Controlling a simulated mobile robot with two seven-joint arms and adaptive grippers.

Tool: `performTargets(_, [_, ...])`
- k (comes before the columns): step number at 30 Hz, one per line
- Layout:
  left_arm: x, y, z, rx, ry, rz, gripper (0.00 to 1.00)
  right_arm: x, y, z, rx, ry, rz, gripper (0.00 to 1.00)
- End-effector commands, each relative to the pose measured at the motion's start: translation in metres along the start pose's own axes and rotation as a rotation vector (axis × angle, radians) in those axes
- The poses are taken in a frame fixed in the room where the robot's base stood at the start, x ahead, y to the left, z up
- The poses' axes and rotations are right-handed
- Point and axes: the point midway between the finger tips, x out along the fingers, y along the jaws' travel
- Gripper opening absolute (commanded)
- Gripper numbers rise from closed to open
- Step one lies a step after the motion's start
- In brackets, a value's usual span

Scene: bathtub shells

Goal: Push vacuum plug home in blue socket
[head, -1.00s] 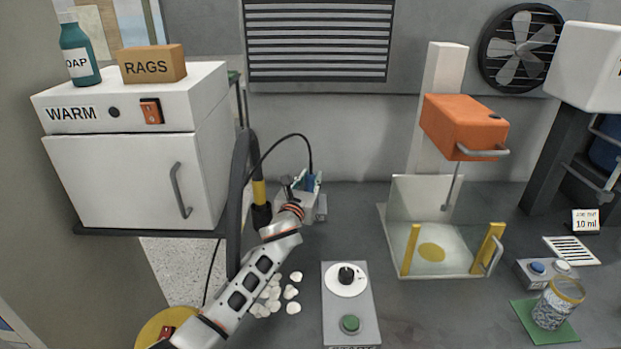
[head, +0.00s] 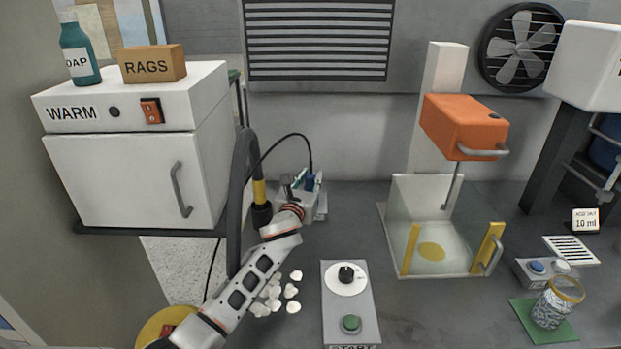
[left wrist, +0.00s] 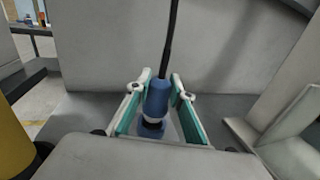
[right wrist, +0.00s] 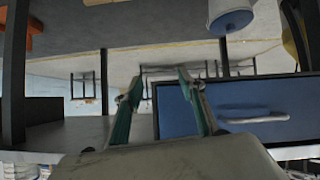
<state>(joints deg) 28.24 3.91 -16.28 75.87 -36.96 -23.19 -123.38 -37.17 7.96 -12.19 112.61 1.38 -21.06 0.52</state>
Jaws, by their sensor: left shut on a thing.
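The blue vacuum plug (left wrist: 157,98) stands roughly upright between my left fingers in the left wrist view, with a black cord rising from its top. My left gripper (head: 305,182) is shut on it at the back of the bench; the plug (head: 310,182) shows small there in the head view. Below the plug are a pale ring and a dark blue part (left wrist: 152,131), seemingly the blue socket. Whether the plug is fully seated cannot be told. My right gripper (right wrist: 158,86) is open and empty in its wrist view, away from the plug.
A grey hose with a yellow band (head: 259,191) stands left of my left wrist. White pebbles (head: 273,292) lie beside my forearm. A control box (head: 350,300) with dial and green button stands in front. A clear-walled press (head: 405,200) is to the right; the back bench between is clear.

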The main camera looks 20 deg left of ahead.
Motion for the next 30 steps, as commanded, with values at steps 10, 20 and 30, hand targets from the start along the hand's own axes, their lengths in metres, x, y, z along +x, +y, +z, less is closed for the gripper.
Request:
performTargets(10, [0.0, 0.0, -0.007, 0.001, -0.001, 0.0, 0.0, 0.004, -0.001, 0.009, 0.0, -0.006, -0.001, 0.4])
performTargets(20, [0.0, -0.001, -0.015, 0.0, -0.001, -0.001, 0.0, 0.007, -0.002, 0.016, 0.0, -0.01, -0.002, 0.4])
performTargets(30, [0.0, -0.001, -0.023, 0.0, 0.0, -0.001, 0.0, 0.01, -0.003, 0.02, 0.0, -0.009, -0.002, 0.4])
